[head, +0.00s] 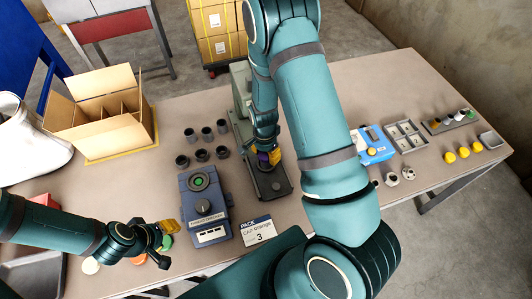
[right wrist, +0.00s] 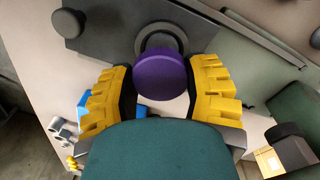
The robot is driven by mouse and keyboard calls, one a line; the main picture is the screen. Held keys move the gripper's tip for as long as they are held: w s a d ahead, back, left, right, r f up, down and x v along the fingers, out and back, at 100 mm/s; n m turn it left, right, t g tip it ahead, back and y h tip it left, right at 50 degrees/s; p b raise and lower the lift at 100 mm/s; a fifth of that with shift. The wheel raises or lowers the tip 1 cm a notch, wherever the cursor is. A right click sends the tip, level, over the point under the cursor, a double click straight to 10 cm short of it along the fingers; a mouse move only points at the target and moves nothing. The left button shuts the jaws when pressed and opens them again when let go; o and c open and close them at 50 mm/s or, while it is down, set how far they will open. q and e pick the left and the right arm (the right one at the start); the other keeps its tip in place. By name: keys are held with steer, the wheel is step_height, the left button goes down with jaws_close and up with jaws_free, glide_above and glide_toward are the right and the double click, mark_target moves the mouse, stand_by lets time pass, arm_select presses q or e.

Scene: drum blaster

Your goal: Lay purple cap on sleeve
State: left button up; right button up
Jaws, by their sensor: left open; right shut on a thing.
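The purple cap (right wrist: 160,76) is held between the yellow fingers of my right gripper (right wrist: 160,92). In the head view only a sliver of the cap (head: 263,157) shows beside the right gripper (head: 271,157), over the dark base of the press (head: 279,190). A dark round ring (right wrist: 150,36), perhaps the sleeve, shows on that base just beyond the cap. The cap partly covers it, and I cannot tell whether they touch. My left gripper (head: 166,237) is open and empty near the front edge of the table, beside coloured discs (head: 166,242).
Several dark cups (head: 202,155) stand left of the press. A blue-grey device (head: 205,205) and a "PACK" card (head: 257,230) lie in front. An open carton (head: 100,110) is at left. A blue box (head: 372,146), grey tray (head: 407,137) and yellow caps (head: 463,152) are at right.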

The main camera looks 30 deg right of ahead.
steer(key=shift+f+b, duration=0.3)
steer(key=shift+f, duration=0.05)
stand_by(0.3)
stand_by(0.4)
steer(key=o, duration=0.8)
steer(key=shift+o, duration=0.2)
steer(key=shift+o, duration=1.3)
steer(key=shift+r+p, duration=2.3)
steer(key=shift+r, duration=0.75)
